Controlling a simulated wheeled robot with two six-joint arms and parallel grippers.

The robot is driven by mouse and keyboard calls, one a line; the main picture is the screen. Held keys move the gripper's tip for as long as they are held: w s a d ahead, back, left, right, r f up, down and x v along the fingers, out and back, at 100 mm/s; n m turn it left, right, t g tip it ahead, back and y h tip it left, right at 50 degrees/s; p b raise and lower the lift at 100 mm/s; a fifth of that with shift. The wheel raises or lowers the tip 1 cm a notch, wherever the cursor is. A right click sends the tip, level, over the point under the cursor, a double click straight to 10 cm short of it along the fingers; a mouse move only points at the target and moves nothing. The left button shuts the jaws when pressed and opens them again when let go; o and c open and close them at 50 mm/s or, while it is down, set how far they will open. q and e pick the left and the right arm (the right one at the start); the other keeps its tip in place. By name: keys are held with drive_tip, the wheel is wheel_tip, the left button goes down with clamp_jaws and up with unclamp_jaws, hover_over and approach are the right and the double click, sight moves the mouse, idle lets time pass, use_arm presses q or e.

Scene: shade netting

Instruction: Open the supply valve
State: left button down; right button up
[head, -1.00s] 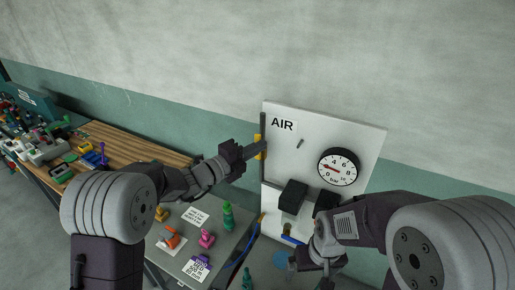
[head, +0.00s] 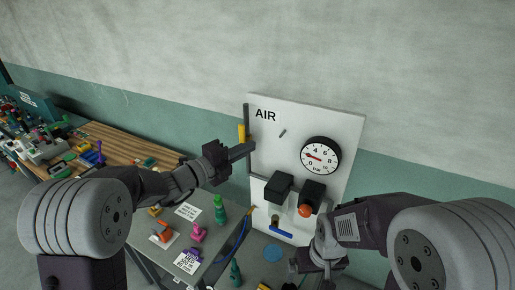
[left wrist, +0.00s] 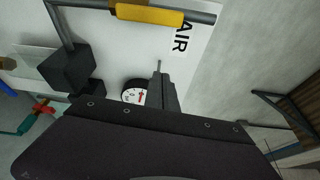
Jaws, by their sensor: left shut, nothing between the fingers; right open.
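The white AIR panel (head: 342,122) leans upright near the wall. At its left edge a yellow handle (head: 241,133) lies in line with a grey vertical pipe (head: 247,112). The left wrist view also shows this handle (left wrist: 150,16) along the pipe. A round gauge (head: 320,155) has a red needle low on its scale. My left gripper (head: 248,150) is shut and empty, its tip just below the handle in the head view; whether they touch I cannot tell. My right gripper (head: 322,260) is open at the lower right, partly hidden by its own arm.
Two black blocks (head: 278,188) sit low on the panel, one with an orange knob (head: 305,210). A blue handle (head: 281,231) is below. A grey table (head: 213,235) with coloured fittings and labels stands in front; a cluttered wooden bench (head: 120,146) is at left.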

use_arm(q)
drive_tip(key=a+f+b, duration=0.1)
drive_tip(key=a, duration=0.6)
drive_tip(key=s+d+f+m+g+y+b, duration=0.1)
drive_tip(key=s+f+m+g+y+b, duration=0.35)
drive_tip(key=s+f+m, duration=0.7)
drive_tip(key=s+f+m+g+y+b, duration=0.1)
drive_tip(key=s+f+m+g+b, duration=0.55)
drive_tip(key=f, duration=0.95)
drive_tip(key=s+a+f+m+y, duration=0.3)
drive_tip(key=a+m, duration=0.5)
drive_tip(key=m, duration=0.4)
drive_tip(key=s+a+f+m+t+y, duration=0.1)
drive_tip(key=s+a+f+m+y, duration=0.2)
drive_tip(key=a+f+m+y, duration=0.2)
drive_tip(key=a+f+m, duration=0.1)
drive_tip(key=a+m, duration=0.2)
drive_tip(key=m, duration=0.4)
drive_tip(key=shift+t+b, duration=0.3)
use_arm(e)
wheel_tip(320, 180, down, 13)
drive_tip(key=w+a, duration=0.1)
drive_tip(key=shift+a+f, duration=0.2)
drive_tip(key=shift+a, duration=0.05)
